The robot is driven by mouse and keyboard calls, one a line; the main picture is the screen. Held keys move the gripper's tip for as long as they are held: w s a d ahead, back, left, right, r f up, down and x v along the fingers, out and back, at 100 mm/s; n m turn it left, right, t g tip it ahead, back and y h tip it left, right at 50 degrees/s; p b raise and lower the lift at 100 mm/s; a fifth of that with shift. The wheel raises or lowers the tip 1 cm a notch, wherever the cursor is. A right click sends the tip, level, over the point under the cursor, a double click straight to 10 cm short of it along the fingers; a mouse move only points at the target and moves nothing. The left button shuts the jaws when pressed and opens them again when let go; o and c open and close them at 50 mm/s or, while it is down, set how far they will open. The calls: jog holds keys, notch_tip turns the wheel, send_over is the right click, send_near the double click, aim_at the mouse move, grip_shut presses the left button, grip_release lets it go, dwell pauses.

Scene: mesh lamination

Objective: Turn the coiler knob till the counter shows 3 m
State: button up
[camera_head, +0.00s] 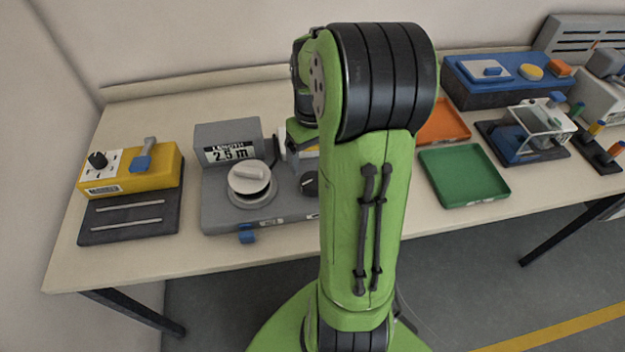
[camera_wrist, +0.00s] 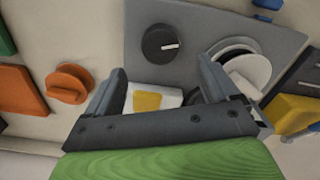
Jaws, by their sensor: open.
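The grey coiler (camera_head: 222,215) stands on the bench, left of my arm. Its counter (camera_head: 229,153) reads 2.5 m under the word LENGTH. A pale round reel (camera_head: 249,178) sits on its top. A black knob with a white mark (camera_head: 310,183) is to the right of the reel, close beside my arm. In the wrist view the black knob (camera_wrist: 160,44) shows its white mark pointing right. My gripper (camera_wrist: 161,76) is open and empty, with the knob beyond its fingertips, apart from them. The reel (camera_wrist: 246,72) is partly behind the right finger. In the head view my arm hides the gripper.
A yellow control box (camera_head: 165,172) with a dark plate stands at the left. A green tray (camera_head: 465,175) and an orange tray (camera_head: 440,122) lie to the right of my arm. A blue box (camera_head: 480,95) and a clear-topped device (camera_head: 540,125) stand further right.

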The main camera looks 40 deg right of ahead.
aim_at(313, 179)
notch_tip(313, 179, down, 8)
jog(key=shift+r+b, duration=0.15)
jog(key=shift+b, duration=0.9)
jog(key=c, duration=1.1)
jog(key=shift+o, duration=0.2)
jog(key=m+p, duration=0.1)
jog(key=m, duration=0.3)
jog(key=o, duration=1.1)
jog(key=shift+c, duration=0.2)
notch_tip(313, 179, up, 16)
jog(key=p, duration=0.5)
